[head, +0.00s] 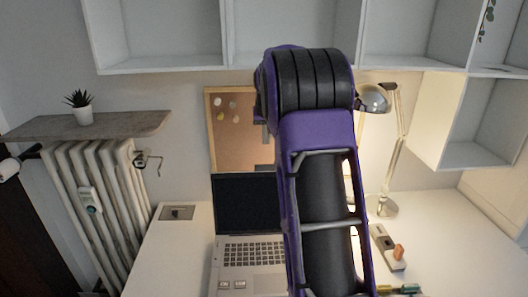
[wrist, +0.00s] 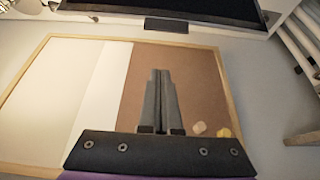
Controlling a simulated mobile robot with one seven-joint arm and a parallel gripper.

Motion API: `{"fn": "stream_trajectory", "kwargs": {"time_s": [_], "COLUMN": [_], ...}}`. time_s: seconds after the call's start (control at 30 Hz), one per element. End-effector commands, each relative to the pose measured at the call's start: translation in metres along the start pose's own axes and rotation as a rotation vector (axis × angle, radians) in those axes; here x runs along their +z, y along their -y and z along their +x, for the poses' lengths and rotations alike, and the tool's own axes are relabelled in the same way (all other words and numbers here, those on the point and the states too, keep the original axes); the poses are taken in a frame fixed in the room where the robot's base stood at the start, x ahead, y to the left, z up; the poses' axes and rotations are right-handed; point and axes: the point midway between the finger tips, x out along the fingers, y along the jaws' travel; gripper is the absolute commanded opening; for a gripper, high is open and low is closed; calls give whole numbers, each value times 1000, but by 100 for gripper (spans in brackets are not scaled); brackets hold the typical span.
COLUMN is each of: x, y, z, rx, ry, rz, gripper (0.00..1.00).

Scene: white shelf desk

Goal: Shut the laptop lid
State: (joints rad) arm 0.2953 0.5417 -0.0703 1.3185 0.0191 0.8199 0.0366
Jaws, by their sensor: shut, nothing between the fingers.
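The laptop stands open on the white desk in the head view, its dark screen (head: 246,203) raised above the silver keyboard base (head: 250,262). My arm covers the right part of both. In the wrist view a dark panel, which looks like the laptop lid (wrist: 170,8), shows at the top edge, cut off by the frame. My gripper (wrist: 158,73) is shut and empty in the wrist view, in front of the framed board and apart from the lid.
The framed board (head: 238,140) hangs behind the laptop. A desk lamp (head: 393,150) and small items (head: 390,250) stand to the right. White shelves (head: 290,65) hang above. A radiator (head: 85,200) is at the left. The desk left of the laptop (head: 175,255) is mostly clear.

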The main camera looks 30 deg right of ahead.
Motion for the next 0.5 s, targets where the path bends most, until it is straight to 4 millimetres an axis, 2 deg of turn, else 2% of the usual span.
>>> {"fn": "stream_trajectory", "kwargs": {"time_s": [0.17, 0.5], "x": [2, 1], "y": [0, 0], "z": [19, 85], "rx": [-3, -2], "ry": [7, 5], "rz": [0, 0], "gripper": [0, 0]}}
